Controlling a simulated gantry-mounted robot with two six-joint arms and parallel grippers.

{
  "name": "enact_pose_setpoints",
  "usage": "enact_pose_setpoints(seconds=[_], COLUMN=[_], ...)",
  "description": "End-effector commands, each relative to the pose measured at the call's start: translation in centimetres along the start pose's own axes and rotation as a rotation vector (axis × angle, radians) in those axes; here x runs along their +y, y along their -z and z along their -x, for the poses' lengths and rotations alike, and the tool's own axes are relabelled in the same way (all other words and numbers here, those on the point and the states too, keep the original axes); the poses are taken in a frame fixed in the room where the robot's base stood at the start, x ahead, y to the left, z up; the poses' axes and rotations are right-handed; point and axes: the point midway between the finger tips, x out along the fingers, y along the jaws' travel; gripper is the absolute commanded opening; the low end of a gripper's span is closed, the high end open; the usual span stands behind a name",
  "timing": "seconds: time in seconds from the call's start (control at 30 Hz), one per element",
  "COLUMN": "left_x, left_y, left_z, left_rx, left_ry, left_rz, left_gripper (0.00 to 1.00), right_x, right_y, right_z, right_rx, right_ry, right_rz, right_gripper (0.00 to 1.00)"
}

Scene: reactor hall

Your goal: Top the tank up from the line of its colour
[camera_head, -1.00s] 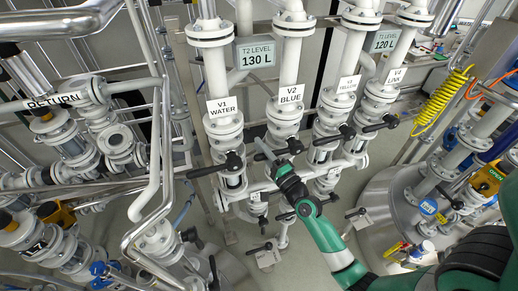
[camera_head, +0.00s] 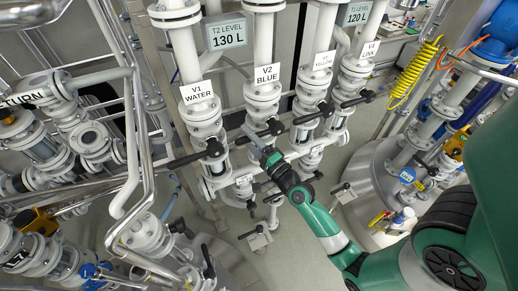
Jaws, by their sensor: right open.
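The blue line's valve, labelled V2 BLUE (camera_head: 267,73), has a black lever handle (camera_head: 272,128) below its flanges. My right gripper (camera_head: 256,143), on a green arm, is open just below and left of that lever; I cannot tell whether it touches it. The water valve, labelled V1 WATER (camera_head: 197,92), has its black lever (camera_head: 198,154) pointing left. The T2 LEVEL display (camera_head: 226,35) reads 130 L. Another T2 LEVEL display (camera_head: 357,13) reads 120 L. My left gripper is out of view.
A steel tank top (camera_head: 365,190) stands at the lower right. Pipes and a RETURN line (camera_head: 25,98) crowd the left. A yellow coiled hose (camera_head: 417,72) hangs at the right. Lower levers and tags (camera_head: 256,238) sit below the manifold.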

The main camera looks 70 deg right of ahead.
Motion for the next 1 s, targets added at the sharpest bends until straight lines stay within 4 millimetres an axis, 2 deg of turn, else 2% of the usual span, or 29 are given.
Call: enact_pose_setpoints(seconds=[0.03, 0.2, 0.4, 1.0], left_x=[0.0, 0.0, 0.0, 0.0], left_y=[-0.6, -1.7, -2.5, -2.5], left_z=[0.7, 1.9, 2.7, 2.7], left_rx=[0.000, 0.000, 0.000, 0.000], left_ry=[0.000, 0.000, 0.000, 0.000], left_rz=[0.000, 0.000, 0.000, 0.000], left_gripper=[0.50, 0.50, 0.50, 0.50], right_x=[0.6, 0.6, 0.2, -0.1], right_y=[0.0, 0.0, 0.0, 0.0], right_z=[1.4, 5.5, 8.2, 8.4], right_rx=[0.001, 0.002, 0.002, 0.000], right_ry=[-0.002, 0.000, 0.002, 0.003], right_rz=[-0.001, 0.001, 0.000, 0.000], right_gripper=[0.58, 0.58, 0.58, 0.58])
